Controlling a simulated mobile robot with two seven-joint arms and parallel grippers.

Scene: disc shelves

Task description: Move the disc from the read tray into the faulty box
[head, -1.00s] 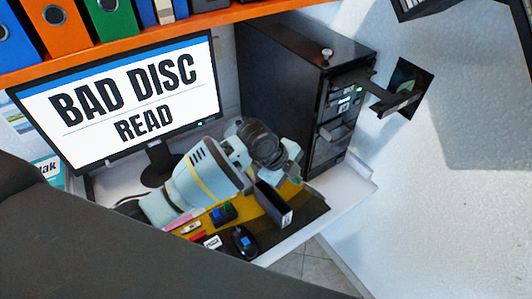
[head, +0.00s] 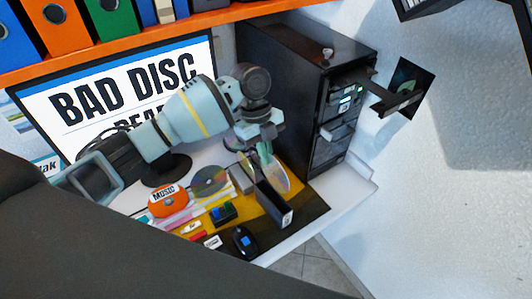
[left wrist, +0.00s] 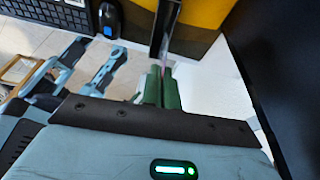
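My left gripper (head: 264,152) is shut on a thin shiny disc (head: 278,177), held upright on edge above the desk. In the left wrist view the green fingertips (left wrist: 161,85) are close together with the disc's thin pinkish edge (left wrist: 163,56) between them. A narrow black box (head: 270,203) with a small white label stands just below; the label is too small to read. The disc's lower part is behind or inside the box; I cannot tell which. The black tower (head: 290,80) has several drive trays; a middle tray (head: 338,131) sticks out and looks empty. My right gripper is not in view.
The monitor (head: 80,100) reads "BAD DISC" with a partly hidden line below. Another disc (head: 210,180) and an orange "MUSIC" case (head: 168,200) lie on the desk. A black mouse (head: 245,241) is at the front. An orange shelf (head: 130,42) of binders runs above.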

